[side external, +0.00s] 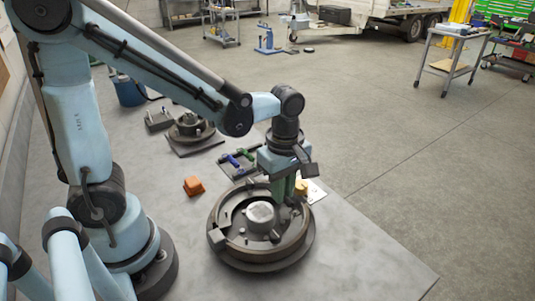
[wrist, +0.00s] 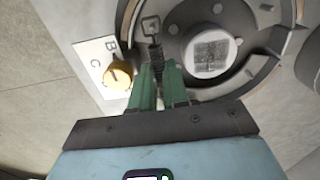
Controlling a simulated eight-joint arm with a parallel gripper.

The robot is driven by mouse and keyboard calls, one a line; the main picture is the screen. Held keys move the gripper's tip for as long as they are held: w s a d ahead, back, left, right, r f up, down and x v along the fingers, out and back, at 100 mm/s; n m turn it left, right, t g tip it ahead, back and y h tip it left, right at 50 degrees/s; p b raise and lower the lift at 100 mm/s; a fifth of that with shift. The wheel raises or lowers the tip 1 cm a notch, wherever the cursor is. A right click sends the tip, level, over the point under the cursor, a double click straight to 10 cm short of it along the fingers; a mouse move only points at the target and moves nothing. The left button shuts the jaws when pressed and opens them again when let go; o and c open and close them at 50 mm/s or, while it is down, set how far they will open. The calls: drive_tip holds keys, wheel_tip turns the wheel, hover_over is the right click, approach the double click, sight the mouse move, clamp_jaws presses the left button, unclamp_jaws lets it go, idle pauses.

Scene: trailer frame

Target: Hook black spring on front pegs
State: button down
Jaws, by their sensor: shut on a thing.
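My gripper (side external: 284,192) points down over the far right part of the round brake drum assembly (side external: 222,250) on the table. In the wrist view, its green fingers (wrist: 160,80) are shut on the black spring (wrist: 156,52). The spring's coil runs up from the fingertips to a squarish loop end (wrist: 151,25), which lies over the drum's plate near the rim. The spring's other end is hidden between the fingers. The round central hub (wrist: 208,52) is just right of the spring. I cannot tell whether the loop is around a peg.
A yellow knob (wrist: 118,75) sits on a white card (wrist: 96,62) marked B and C, just left of the fingers. The table's front right is clear.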

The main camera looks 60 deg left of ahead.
drive_tip(key=shift+f, duration=0.6)
idle(1.5)
drive_tip(key=c, duration=1.1)
unclamp_jaws()
drive_tip(key=shift+c, duration=1.4)
drive_tip(key=shift+r, duration=3.5)
